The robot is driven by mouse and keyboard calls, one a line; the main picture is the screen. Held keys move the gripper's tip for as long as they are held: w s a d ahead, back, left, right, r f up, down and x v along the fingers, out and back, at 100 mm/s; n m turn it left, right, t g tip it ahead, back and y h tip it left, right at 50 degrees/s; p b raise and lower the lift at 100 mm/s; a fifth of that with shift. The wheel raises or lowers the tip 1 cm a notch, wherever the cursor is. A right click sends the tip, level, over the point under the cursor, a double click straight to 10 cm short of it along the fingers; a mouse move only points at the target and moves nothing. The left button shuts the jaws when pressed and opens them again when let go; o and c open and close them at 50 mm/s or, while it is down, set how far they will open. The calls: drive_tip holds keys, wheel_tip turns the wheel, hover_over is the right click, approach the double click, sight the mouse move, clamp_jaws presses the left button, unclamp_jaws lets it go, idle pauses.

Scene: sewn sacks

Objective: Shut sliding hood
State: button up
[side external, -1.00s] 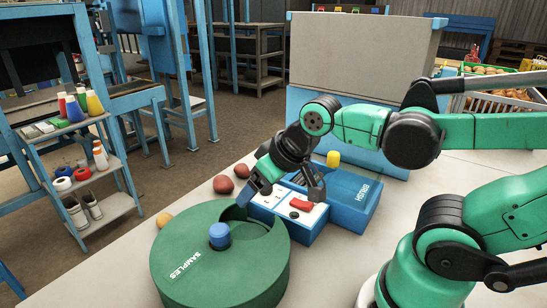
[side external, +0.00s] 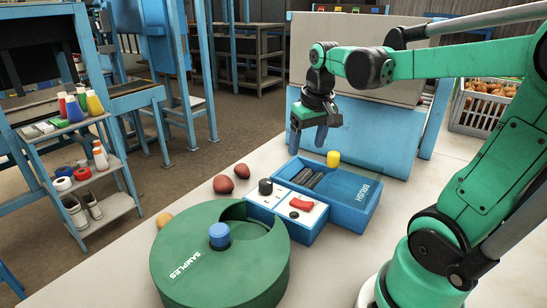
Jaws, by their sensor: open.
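A blue box marked BRUSH (side external: 369,193) stands on the table. Its top shows an opening with dark ribbed contents (side external: 312,179) at the left and a blue recessed area at the right. A yellow cylinder (side external: 333,158) stands at its back edge. I cannot tell for sure which part is the sliding hood. A green round SAMPLES container (side external: 185,262) with a blue knob (side external: 219,235) stands in front, its top partly cut open at the back right. My gripper (side external: 309,138) points down, open and empty, above and behind the blue box, apart from it.
A white-topped blue panel (side external: 283,205) with a black knob (side external: 265,187) and a red rocker switch (side external: 301,203) sits between container and box. Red-brown round items (side external: 223,184) and an orange one (side external: 164,219) lie at the left edge. A basket (side external: 485,108) stands at the back right.

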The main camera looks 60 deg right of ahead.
sight(334, 152)
drive_tip(key=s+d, duration=0.1)
drive_tip(key=d, duration=0.1)
drive_tip(key=s+d+m+g, duration=0.1)
drive_tip(key=d, duration=0.1)
drive_tip(key=d+m+y, duration=0.1)
drive_tip(key=d, duration=0.2)
drive_tip(key=shift+s+g, duration=0.4)
drive_tip(key=shift+s+d+f+m, duration=0.1)
drive_tip(key=shift+s+d+m, duration=0.1)
drive_tip(key=shift+m, duration=0.1)
drive_tip(key=shift+w+f, duration=0.1)
drive_tip(key=shift+f, duration=2.55)
clamp_jaws()
